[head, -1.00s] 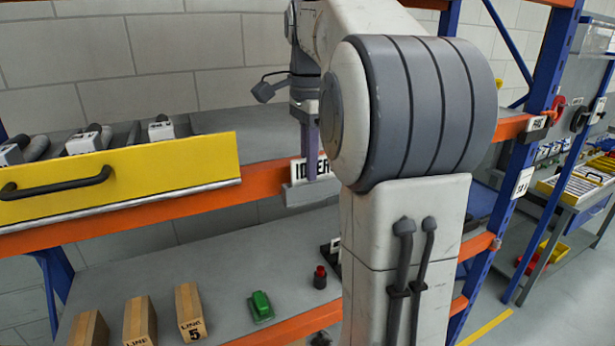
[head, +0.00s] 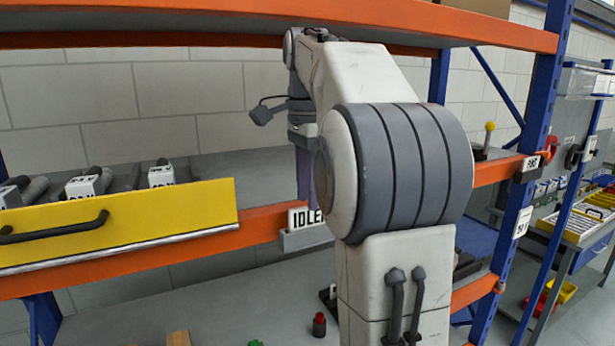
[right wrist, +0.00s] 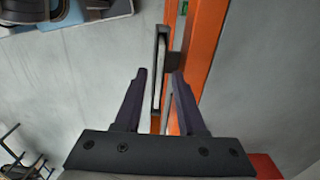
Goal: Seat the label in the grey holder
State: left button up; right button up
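The white label (head: 303,217), printed with "IDLE" as far as it shows, stands upright in the grey holder (head: 300,240) on the orange front beam of the shelf. My right arm hides its right end. My right gripper (head: 304,190) is just above and behind the label, fingers pointing down. In the right wrist view the gripper (right wrist: 160,74) has its fingers apart. The pale, narrow label (right wrist: 159,75) and the dark holder (right wrist: 164,35) lie between and beyond them, with gaps on both sides. My left gripper is not in view.
A yellow-fronted drawer (head: 120,222) with a black handle juts out at left. An orange beam (head: 240,38) crosses above my arm. Below are a small red-and-black object (head: 319,325) and a brown box (head: 179,339). A blue upright (head: 530,130) stands at right.

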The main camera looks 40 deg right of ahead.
jog(key=shift+r, duration=1.75)
